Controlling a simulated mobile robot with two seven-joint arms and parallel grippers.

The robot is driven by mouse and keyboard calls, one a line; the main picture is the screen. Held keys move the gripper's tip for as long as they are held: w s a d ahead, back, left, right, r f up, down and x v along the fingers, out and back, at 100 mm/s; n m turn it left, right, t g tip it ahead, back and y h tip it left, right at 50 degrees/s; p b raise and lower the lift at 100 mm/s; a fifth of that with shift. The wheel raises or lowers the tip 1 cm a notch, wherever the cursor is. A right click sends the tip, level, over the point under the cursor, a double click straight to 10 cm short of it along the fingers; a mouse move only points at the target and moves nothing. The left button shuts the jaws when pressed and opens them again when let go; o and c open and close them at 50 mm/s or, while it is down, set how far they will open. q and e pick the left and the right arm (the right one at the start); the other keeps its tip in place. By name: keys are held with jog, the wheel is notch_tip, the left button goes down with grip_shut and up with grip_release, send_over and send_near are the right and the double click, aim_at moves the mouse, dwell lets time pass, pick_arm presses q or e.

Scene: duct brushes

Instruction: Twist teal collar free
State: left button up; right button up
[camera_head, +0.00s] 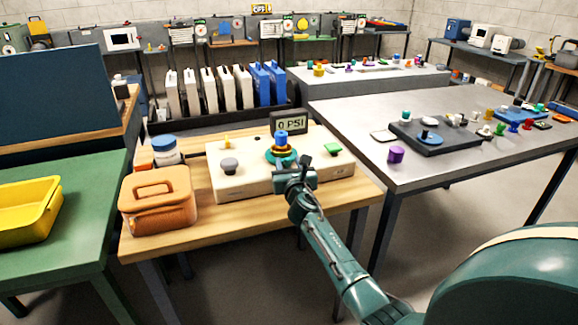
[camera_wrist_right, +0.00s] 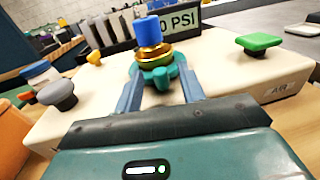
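The teal collar (camera_head: 272,157) sits around the base of a brass fitting with a blue cap (camera_head: 281,137) on top, mounted on a cream box (camera_head: 230,182). The collar (camera_wrist_right: 160,77) and blue cap (camera_wrist_right: 148,33) also show in the right wrist view. My right gripper (camera_wrist_right: 160,82) has its two fingers spread apart, one on each side of the collar's lower part. Whether they touch it cannot be told. In the head view the right gripper (camera_head: 293,178) partly hides the front of the fitting. My left gripper is not in view.
A gauge display reading 0 PSI (camera_head: 289,123) stands behind the fitting. A grey knob (camera_head: 229,165), yellow knob (camera_head: 227,142) and green knob (camera_head: 333,149) are on the box. An orange case (camera_head: 160,200) and blue-lidded jar (camera_head: 165,150) stand left.

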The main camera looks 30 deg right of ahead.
grip_shut()
dwell(0.4)
